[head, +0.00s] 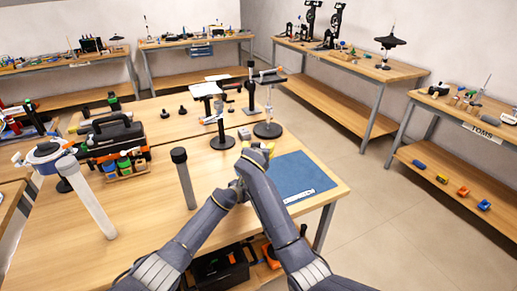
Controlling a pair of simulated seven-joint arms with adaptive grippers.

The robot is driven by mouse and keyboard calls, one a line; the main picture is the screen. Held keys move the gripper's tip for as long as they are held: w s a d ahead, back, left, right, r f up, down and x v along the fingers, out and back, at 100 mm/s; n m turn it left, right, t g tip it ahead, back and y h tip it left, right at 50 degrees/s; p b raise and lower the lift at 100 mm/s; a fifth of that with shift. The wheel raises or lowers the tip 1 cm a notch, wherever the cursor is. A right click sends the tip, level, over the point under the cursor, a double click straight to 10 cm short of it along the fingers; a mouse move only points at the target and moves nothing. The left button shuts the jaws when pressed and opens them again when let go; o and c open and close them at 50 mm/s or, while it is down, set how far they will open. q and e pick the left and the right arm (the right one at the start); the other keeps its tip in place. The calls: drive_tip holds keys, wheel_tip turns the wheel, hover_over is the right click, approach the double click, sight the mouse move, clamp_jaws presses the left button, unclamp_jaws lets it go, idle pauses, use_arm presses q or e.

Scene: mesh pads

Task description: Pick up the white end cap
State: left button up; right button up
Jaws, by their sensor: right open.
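A pale grey-white tube (90,205) stands tilted at the left of the wooden table. Its top end (67,164) looks white and may be the white end cap; I cannot tell if it is a separate piece. A grey tube with a black cap (179,155) stands near the table's middle. My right gripper (262,151) is open, over the table near the blue mat, well to the right of both tubes. My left gripper (238,184) is mostly hidden by my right arm, so its jaws cannot be made out.
A blue mat (295,176) with a white ruler (299,196) lies at the right of the wooden table (150,240). Black stands (220,130) rise behind my grippers. A black toolbox (112,136) and small bottles (125,163) are at the left. The table front is mostly clear.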

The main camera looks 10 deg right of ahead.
drive_tip(key=shift+c, duration=0.2)
drive_tip(key=c, duration=1.2)
drive_tip(key=shift+r, duration=0.1)
wheel_tip(320, 180, up, 10)
drive_tip(key=shift+f, duration=0.1)
wheel_tip(320, 180, up, 9)
idle(1.5)
